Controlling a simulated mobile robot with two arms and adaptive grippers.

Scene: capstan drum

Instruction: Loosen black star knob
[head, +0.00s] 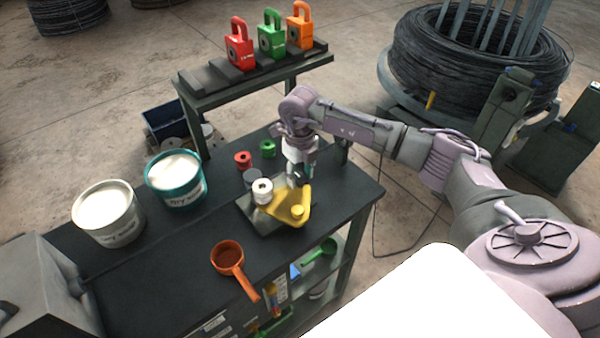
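My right arm reaches in from the right, and its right gripper (299,178) points down over the small fixture on the workbench. The fixture has a grey base plate (268,226), a yellow bracket (292,206) and a white cylinder (262,191) beside it. The gripper's dark fingertips are just above or at the back of the yellow bracket; whether they touch anything is too small to tell. I cannot make out a black star knob; it may be hidden behind or under the gripper. My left gripper is not in view.
The dark workbench (190,245) holds two tubs (108,214) (176,180), an orange ladle (229,258), and red (243,160) and green (267,149) small parts. A raised shelf (215,90) behind carries red, green and orange padlocks. A wire coil (470,60) stands back right.

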